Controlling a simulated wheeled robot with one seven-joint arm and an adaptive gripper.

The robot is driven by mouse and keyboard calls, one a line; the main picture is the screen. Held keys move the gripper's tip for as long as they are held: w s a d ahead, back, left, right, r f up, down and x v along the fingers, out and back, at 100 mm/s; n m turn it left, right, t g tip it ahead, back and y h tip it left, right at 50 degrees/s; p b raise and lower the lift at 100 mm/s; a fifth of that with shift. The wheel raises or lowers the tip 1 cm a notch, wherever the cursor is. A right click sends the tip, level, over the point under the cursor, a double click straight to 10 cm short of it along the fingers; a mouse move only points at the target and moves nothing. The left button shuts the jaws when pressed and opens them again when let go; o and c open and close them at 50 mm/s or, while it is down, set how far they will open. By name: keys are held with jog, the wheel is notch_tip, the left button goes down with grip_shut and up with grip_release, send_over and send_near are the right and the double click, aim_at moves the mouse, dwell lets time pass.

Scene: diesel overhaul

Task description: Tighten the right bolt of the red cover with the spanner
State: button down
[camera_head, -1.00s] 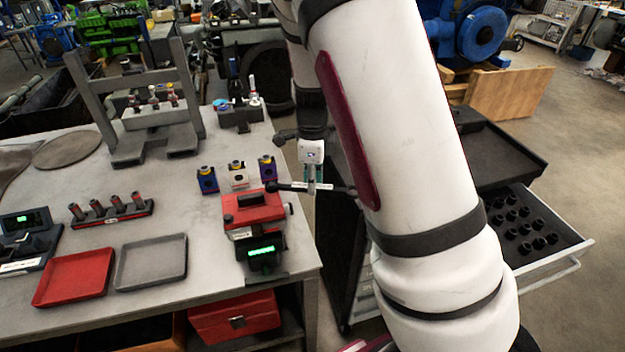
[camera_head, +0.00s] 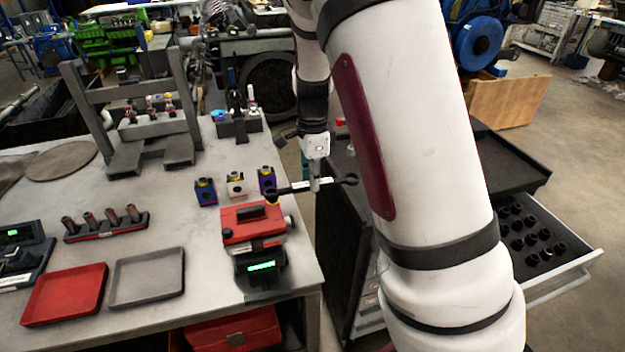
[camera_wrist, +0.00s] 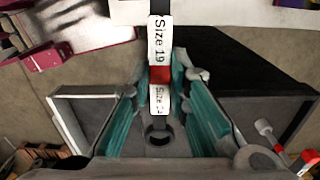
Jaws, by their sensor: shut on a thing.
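The red cover (camera_head: 240,229) sits on a fixture with a green display (camera_head: 262,267) at the table's right edge. My gripper (camera_head: 315,183) hangs off the table edge, right of the cover, shut on the dark spanner (camera_head: 297,188). In the wrist view the spanner (camera_wrist: 160,38) runs between the teal fingers (camera_wrist: 160,95), with white "Size 19" labels, a red band and a ring end at the bottom. The spanner's left end reaches over the cover's right back corner; I cannot tell whether it touches a bolt. The right bolt is not clear to see.
Blue, white and purple blocks (camera_head: 236,185) stand just behind the cover. A red tray (camera_head: 66,293), a grey tray (camera_head: 147,276) and a socket rack (camera_head: 105,223) lie to the left. An open drawer of black sockets (camera_head: 531,243) is at the right, beyond my arm.

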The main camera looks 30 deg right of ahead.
jog(key=w+n+b, duration=0.1)
jog(key=w+n, duration=0.1)
jog(key=shift+w+d+n, duration=0.15)
jog(key=shift+w+n, duration=0.2)
jog(key=shift+n, duration=0.05)
jog(key=w+n, duration=0.1)
jog(key=w+n+b, duration=0.1)
jog(key=w+n, duration=0.1)
jog(key=shift+a, duration=0.25)
jog(key=shift+f+b, duration=0.1)
jog(key=shift+b, duration=0.2)
jog(key=shift+f, duration=0.8)
